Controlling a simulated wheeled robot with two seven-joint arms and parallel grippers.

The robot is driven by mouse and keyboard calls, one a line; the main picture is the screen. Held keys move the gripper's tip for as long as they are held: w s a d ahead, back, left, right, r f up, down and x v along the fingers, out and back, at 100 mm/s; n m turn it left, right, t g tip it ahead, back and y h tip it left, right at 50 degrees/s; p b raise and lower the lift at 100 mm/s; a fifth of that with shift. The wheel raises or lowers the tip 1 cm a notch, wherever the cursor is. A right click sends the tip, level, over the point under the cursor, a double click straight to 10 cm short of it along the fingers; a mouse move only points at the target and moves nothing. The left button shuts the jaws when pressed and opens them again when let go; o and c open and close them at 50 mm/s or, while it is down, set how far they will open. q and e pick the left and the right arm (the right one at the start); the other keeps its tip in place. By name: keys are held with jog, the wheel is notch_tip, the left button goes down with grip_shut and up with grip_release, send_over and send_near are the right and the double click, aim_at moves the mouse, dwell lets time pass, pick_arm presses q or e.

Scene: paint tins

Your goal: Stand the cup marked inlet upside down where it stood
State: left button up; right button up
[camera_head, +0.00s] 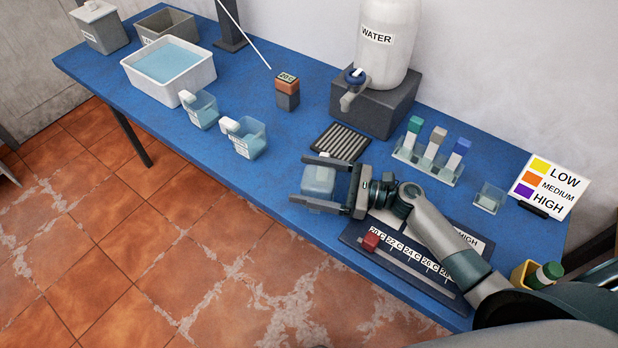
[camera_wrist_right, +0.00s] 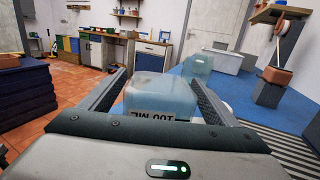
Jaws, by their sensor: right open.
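My right gripper (camera_head: 299,180) is open, its fingers on either side of a clear, pale blue cup (camera_head: 318,180) near the table's front edge. In the right wrist view the cup (camera_wrist_right: 160,92) sits between the open fingers (camera_wrist_right: 158,80). Its lettering, which looks like 100 ML, appears upside down, and its top looks closed and flat. I cannot read the word inlet on it. Two other cups with white handles, a left one (camera_head: 203,112) and a right one (camera_head: 248,142), stand upright farther left with bluish water; their labels are too small to read. My left gripper is not in view.
A white basin of water (camera_head: 185,90) stands at the left. A water tank (camera_head: 385,45), a ribbed dark mat (camera_head: 340,142) and a tube rack (camera_head: 425,168) are behind my right gripper. A scale board with a red slider (camera_head: 371,241) is close in front. Clear tabletop lies left of the cup.

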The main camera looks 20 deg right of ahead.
jog(key=shift+r, duration=0.1)
jog(key=shift+r+p, duration=0.75)
jog(key=shift+r, duration=0.05)
notch_tip(320, 180, up, 3)
jog(key=p, duration=0.2)
jog(key=shift+p, duration=0.35)
jog(key=s+d+r+p, duration=0.5)
jog(key=s+d+r, duration=0.1)
jog(key=s+d, duration=0.2)
jog(key=shift+s+r, duration=0.15)
jog(key=shift+s, duration=0.05)
